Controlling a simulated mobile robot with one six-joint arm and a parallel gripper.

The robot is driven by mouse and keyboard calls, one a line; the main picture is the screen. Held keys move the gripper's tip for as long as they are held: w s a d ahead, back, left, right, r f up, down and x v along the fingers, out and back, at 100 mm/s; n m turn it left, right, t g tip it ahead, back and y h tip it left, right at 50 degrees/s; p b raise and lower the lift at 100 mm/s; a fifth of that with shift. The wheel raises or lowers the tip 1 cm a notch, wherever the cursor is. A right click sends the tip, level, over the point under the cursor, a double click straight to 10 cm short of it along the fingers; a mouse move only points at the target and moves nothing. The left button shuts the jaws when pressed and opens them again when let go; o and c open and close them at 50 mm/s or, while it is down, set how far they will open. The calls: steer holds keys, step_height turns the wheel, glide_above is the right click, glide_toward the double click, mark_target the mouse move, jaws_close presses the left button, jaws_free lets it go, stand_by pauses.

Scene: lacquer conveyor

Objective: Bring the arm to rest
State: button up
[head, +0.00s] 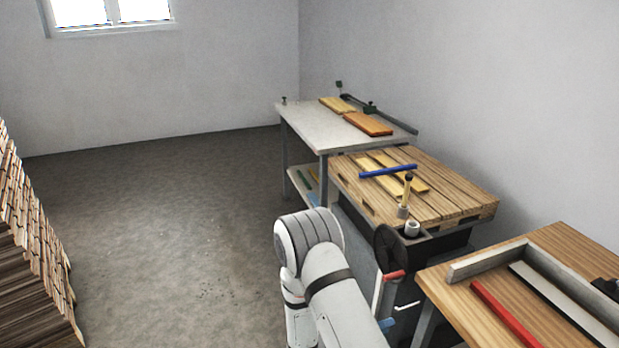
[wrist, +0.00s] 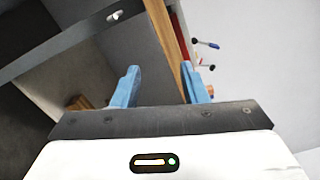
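My gripper (wrist: 162,82) shows in the wrist view with its two blue fingers spread apart and nothing held between them. A wooden board edge (wrist: 167,40) and a grey panel lie beyond the fingers. In the head view my white arm is bent at the lower middle, in front of the workbenches. My gripper is mostly hidden there behind the arm.
A wooden bench (head: 565,240) with a red bar (head: 505,315) stands at the right. A slatted bench (head: 460,195) carries a blue bar (head: 388,171). A pale table (head: 310,122) stands behind. Stacked wood (head: 25,260) is at the left; the floor (head: 170,230) between is clear.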

steer(key=s+d+r+m+g+y, duration=0.25)
steer(key=s+r+m+g, duration=0.25)
steer(key=r+m, duration=0.3)
steer(key=s+d+r+m+g+y, duration=0.2)
steer(key=s+r+m+g+y, duration=0.25)
steer(key=m, duration=0.55)
steer(key=s+a+r+m+t+y, duration=0.3)
steer(key=s+r+m+y, duration=0.1)
steer(key=m, duration=0.5)
steer(key=s+a+r+m+t+y, duration=0.3)
steer(key=r+m+y, duration=0.3)
steer(key=r+m, duration=0.2)
steer(key=shift+s+a+r+m, duration=0.35)
steer(key=shift+s+a+m, duration=0.25)
steer(key=shift+s+m, duration=0.25)
